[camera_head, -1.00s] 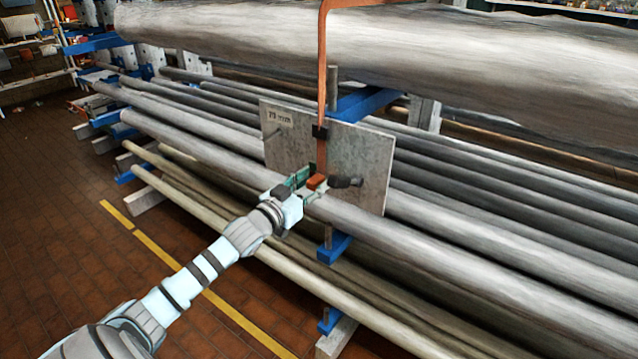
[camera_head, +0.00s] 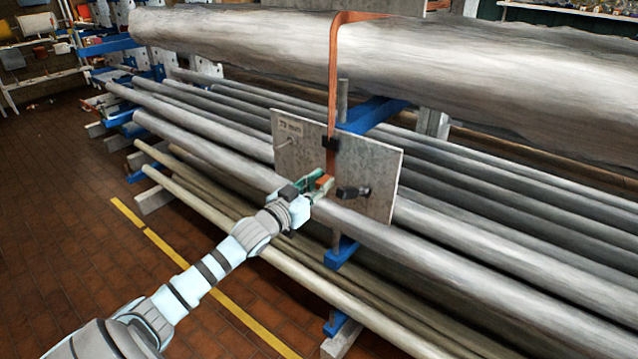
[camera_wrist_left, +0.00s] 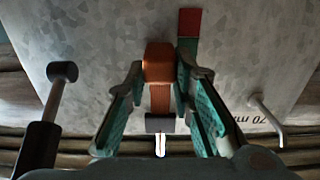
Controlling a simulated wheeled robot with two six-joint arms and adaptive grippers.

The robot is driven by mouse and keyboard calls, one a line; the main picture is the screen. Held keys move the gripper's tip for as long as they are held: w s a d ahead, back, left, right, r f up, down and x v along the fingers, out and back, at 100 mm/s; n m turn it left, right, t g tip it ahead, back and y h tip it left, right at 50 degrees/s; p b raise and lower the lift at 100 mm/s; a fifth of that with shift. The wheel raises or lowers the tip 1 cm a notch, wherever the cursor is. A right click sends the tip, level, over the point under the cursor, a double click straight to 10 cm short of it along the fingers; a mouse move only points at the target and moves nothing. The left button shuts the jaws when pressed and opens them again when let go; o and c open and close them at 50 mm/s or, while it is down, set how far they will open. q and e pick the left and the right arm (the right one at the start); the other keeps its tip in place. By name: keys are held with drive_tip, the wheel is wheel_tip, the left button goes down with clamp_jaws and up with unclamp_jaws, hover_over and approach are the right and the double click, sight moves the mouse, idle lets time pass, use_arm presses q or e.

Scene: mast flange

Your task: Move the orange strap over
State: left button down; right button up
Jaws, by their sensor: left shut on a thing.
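The orange strap (camera_head: 333,75) hangs from over the big upper pipe, passes a black clip (camera_head: 331,143) and ends in a thicker orange block (camera_head: 325,182) in front of a grey plate (camera_head: 375,160). My left gripper (camera_head: 317,184) is shut on this end block. In the left wrist view the block (camera_wrist_left: 158,62) sits between the two green-padded fingers (camera_wrist_left: 157,100), with the strap (camera_wrist_left: 160,98) behind it. A dark red patch (camera_wrist_left: 189,21) and a green strip (camera_wrist_left: 188,47) lie on the plate beside the block. My right gripper is not in view.
A black-ended peg (camera_head: 352,192) sticks out of the plate right of the gripper, and a thin metal pin (camera_head: 288,142) at its left. Long pipes (camera_head: 450,228) lie on blue rack arms (camera_head: 341,252). The brick floor (camera_head: 60,190) at left is open.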

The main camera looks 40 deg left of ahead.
sight(330, 142)
use_arm(q)
drive_tip(key=c, duration=1.5)
unclamp_jaws()
drive_tip(key=shift+f, duration=0.1)
drive_tip(key=shift+o, duration=0.7)
drive_tip(key=shift+w+f, duration=0.1)
drive_tip(key=shift+w, duration=0.05)
wheel_tip(330, 142, up, 10)
drive_tip(key=shift+r, duration=0.1)
